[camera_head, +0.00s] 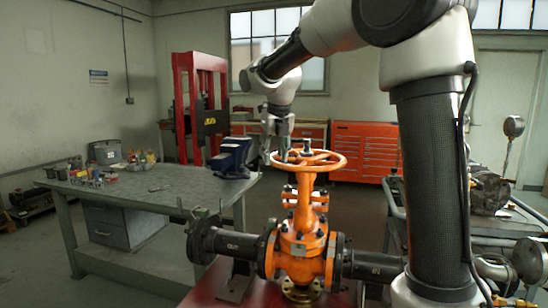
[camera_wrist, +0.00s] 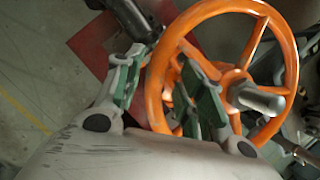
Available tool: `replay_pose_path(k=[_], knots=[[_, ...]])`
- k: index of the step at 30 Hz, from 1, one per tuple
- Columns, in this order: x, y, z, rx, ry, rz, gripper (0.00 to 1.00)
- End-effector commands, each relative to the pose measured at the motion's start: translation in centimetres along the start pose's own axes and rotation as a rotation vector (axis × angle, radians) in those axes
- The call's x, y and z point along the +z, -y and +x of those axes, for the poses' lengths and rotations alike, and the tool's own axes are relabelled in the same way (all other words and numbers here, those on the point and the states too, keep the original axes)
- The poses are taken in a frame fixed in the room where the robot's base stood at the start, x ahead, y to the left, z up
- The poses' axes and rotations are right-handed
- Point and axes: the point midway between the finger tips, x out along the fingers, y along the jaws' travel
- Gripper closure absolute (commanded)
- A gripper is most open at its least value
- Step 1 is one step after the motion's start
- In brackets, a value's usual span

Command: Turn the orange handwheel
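The orange handwheel (camera_head: 325,158) sits level on top of the orange gate valve (camera_head: 302,240). In the wrist view the handwheel (camera_wrist: 291,50) fills the right half, with its spokes and grey stem end visible. My gripper (camera_head: 279,152) points down at the left side of the wheel. In the wrist view my gripper (camera_wrist: 161,65) is open, with nothing clamped. One finger appears outside the rim and the other over the inside of the wheel, with the rim's left part showing between them. I cannot tell whether either finger touches the rim.
Dark flanged pipes (camera_head: 228,245) run out from both sides of the valve above a red base (camera_head: 210,290). A grey workbench (camera_head: 140,192) with a blue vise (camera_head: 233,157) stands at left. A red tool cabinet (camera_head: 364,150) stands behind. A cart with gauges (camera_head: 513,127) is at right.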

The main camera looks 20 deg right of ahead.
Motion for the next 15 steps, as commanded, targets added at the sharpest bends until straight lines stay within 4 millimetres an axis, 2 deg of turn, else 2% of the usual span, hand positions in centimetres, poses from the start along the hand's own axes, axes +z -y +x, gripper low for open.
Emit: replay_pose_path(k=[9, 15], knots=[[0.1, 0.0, -7.0, 0.001, 0.004, -0.001, 0.61], [0.0, 0.0, -9.9, 0.001, 0.001, -0.001, 0.61]])
